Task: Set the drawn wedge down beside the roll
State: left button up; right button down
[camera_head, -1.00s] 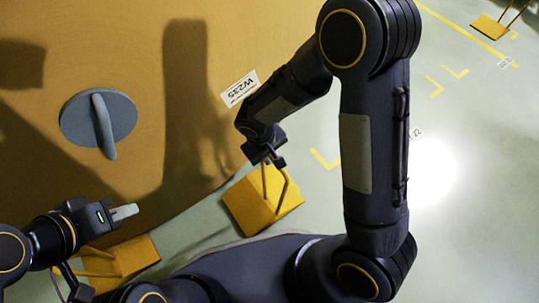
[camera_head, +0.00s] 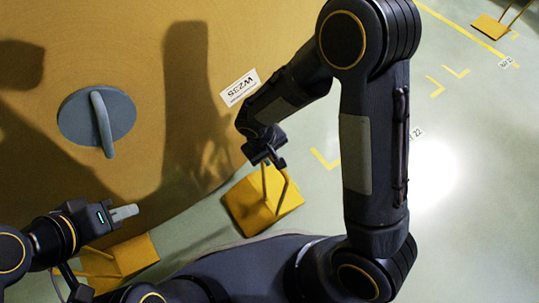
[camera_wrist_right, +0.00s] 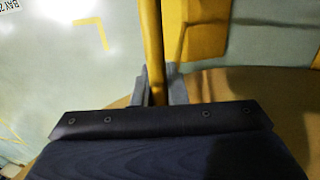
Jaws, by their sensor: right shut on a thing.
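The drawn wedge (camera_head: 250,208) is a yellow block with a bar handle, beside the lower right edge of the large brown kraft roll (camera_head: 130,30). My right gripper (camera_head: 266,158) is shut on the wedge's handle. In the right wrist view the yellow bar (camera_wrist_right: 153,45) stands between the fingers, with the yellow block (camera_wrist_right: 207,28) beyond. I cannot tell whether the wedge touches the floor or the roll. My left gripper (camera_head: 125,212) is at the lower left, near another yellow wedge (camera_head: 136,255); its finger gap does not show.
A grey round plug with a bar handle (camera_head: 75,118) sits on the roll's face. A white label (camera_head: 240,87) is on the roll. The pale green floor (camera_head: 470,200) to the right is open, with yellow markings (camera_head: 325,159). Another yellow wedge (camera_head: 490,27) stands far off at the upper right.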

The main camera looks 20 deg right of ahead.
jog(key=shift+f, duration=0.1)
jog(key=c, duration=1.4)
grip_release()
jog(key=shift+o, duration=0.2)
notch_tip(320, 180, up, 8)
jog(key=a+p, duration=0.1)
jog(key=p, duration=0.2)
jog(key=shift+s+a+f, duration=0.15)
jog(key=shift+s+a, duration=0.1)
jog(key=shift+d, duration=0.1)
